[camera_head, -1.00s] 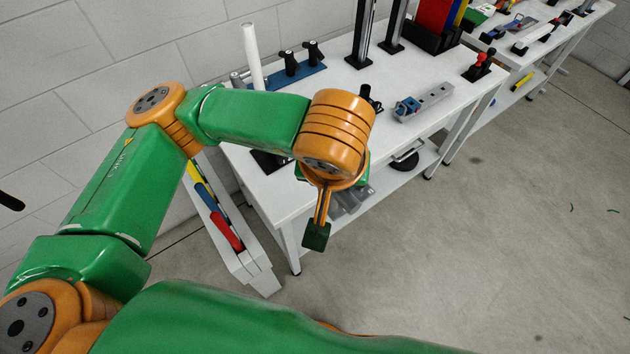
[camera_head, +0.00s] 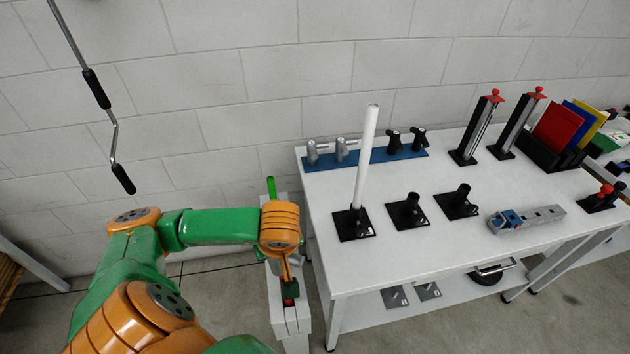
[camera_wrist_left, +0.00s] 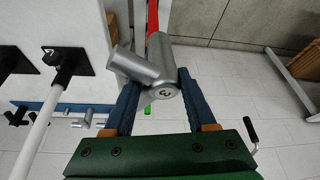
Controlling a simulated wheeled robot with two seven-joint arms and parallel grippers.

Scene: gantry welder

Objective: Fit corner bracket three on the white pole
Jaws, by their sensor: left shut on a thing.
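The white pole (camera_head: 366,155) stands upright in a square black base (camera_head: 353,224) at the table's left end. It also shows upside down at the left of the left wrist view (camera_wrist_left: 36,137). My left gripper (camera_wrist_left: 158,80) is shut on a silver T-shaped corner bracket marked 3 (camera_wrist_left: 160,72). In the head view my left gripper (camera_head: 289,289) points down left of the table, apart from the pole; the bracket cannot be made out there. My right gripper is not in view.
A blue rack (camera_head: 372,158) with silver and black fittings lies behind the pole. Two more black bases (camera_head: 407,212) (camera_head: 457,204) and a grey vise (camera_head: 525,218) stand to its right. A narrow stand (camera_head: 277,262) is beside the table's left end, near my gripper.

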